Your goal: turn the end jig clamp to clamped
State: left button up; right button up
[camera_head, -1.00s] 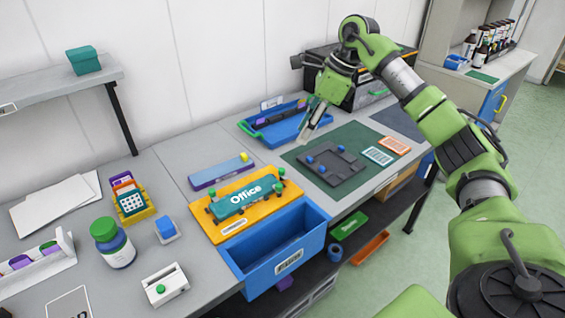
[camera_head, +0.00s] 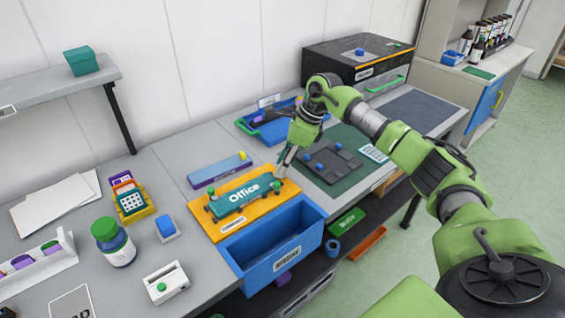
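The jig is an orange board (camera_head: 258,221) bearing a teal plate (camera_head: 222,208) marked "Office". Small dark green clamp knobs sit at the plate's ends: one at the right front corner (camera_head: 277,186) and one at the left (camera_head: 212,191). The knob at the far right corner (camera_head: 280,173) is close to my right gripper's fingertips. My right gripper (camera_head: 285,163) points down at the jig's right end. Whether its fingers touch the knob, or how far they are apart, is too small to tell. My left gripper is not in view.
A blue tray (camera_head: 256,133) is behind my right gripper.

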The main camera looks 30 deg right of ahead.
grip_shut()
jog(key=shift+m, duration=0.3)
jog(key=m+t+h, duration=0.1)
jog(key=m, duration=0.2)
jog(key=shift+a+r, duration=0.1)
jog(key=shift+a, duration=0.05)
jog(key=m+h, duration=0.1)
jog(key=m, duration=0.2)
jog(key=shift+s+a+t, duration=0.1)
jog(key=shift+t, duration=0.2)
jog(key=m, duration=0.2)
jog(key=m+h+b, duration=0.1)
jog(key=m+h, duration=0.1)
jog(key=m, duration=0.1)
jog(key=shift+a+m+b, duration=0.25)
jog(key=shift+m+b, duration=0.05)
jog(key=shift+b, duration=0.05)
jog(key=m+h, duration=0.1)
jog(key=m, duration=0.2)
jog(key=m+h+b, duration=0.1)
jog(key=m, duration=0.2)
jog(key=shift+a+g+b, duration=0.15)
jog(key=shift+g+b, duration=0.15)
jog(key=shift+g, duration=0.1)
